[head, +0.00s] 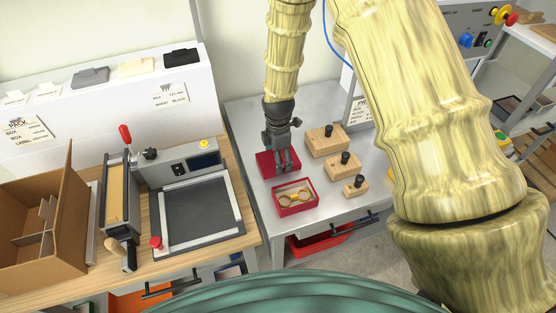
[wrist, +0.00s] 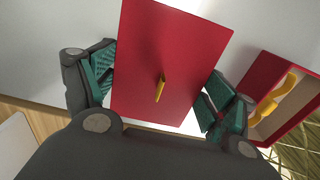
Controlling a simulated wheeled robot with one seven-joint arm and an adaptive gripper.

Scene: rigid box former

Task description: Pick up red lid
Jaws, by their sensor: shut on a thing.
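The red lid (head: 266,168) is a flat red panel at the back of the grey metal table, behind the open red box. My gripper (head: 284,165) comes down over it from above. In the wrist view the lid (wrist: 170,55) lies between the two green-padded fingers of my gripper (wrist: 165,95), with a small yellow tab (wrist: 160,88) at its middle. The fingers are shut on the lid's two sides. I cannot tell whether the lid touches the table.
The open red box (head: 294,210) with yellow rings inside stands in front of the lid. Wooden blocks with black knobs (head: 326,141) stand to the right. A wooden bench with a press (head: 190,218) and a cardboard box (head: 62,225) is at left.

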